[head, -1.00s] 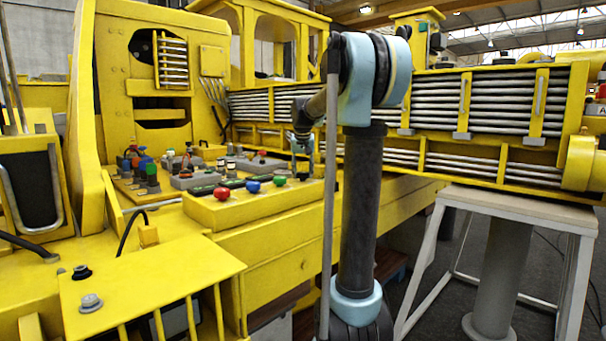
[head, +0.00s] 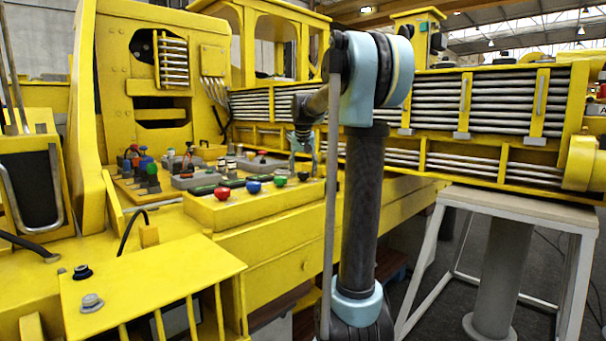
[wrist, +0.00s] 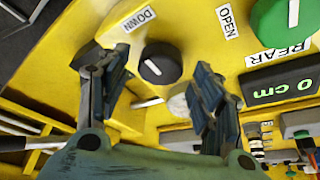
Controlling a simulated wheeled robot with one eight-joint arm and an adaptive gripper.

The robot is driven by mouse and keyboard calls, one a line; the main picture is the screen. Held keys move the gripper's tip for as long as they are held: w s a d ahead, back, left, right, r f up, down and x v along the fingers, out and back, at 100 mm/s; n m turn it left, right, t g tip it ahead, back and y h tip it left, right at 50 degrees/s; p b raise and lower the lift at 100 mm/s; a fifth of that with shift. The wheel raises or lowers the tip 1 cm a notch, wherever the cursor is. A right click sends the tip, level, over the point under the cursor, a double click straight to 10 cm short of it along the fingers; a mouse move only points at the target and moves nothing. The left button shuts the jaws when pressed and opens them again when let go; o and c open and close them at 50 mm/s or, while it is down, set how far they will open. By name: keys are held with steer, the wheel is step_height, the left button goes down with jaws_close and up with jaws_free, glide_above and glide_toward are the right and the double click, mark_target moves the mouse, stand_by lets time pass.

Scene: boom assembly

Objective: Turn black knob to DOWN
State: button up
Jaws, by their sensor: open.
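The black knob (wrist: 160,63) sits on the yellow control panel in the wrist view, with a white mark on its left part. A white label reading DOWN (wrist: 140,18) lies above and left of it. My gripper (wrist: 160,88) is open and empty, with one dark finger to the left of the knob and the other to its lower right. Contact with the knob cannot be told. In the head view my gripper (head: 303,165) hangs fingers-down at the right end of the control panel; the black knob cannot be made out there.
A large green knob (wrist: 284,20) with OPEN and REAR labels is at the upper right of the wrist view, above a 0 cm display (wrist: 284,84). In the head view, red (head: 222,193), blue (head: 254,187) and green (head: 280,181) knobs line the panel's front. Several small coloured objects stand further left.

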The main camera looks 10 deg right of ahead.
steer(key=v, duration=1.1)
steer(key=shift+f, duration=0.1)
steer(key=s+d+f+n+g, duration=0.1)
steer(key=s+f+n+g, duration=0.1)
steer(key=s+f, duration=3.4)
steer(key=s, duration=0.3)
steer(key=shift+s+d+f+y, duration=0.2)
steer(key=shift+s+f+y, duration=0.05)
steer(key=shift+f+y, duration=0.15)
steer(key=shift+w+f, duration=0.2)
steer(key=shift+w, duration=0.3)
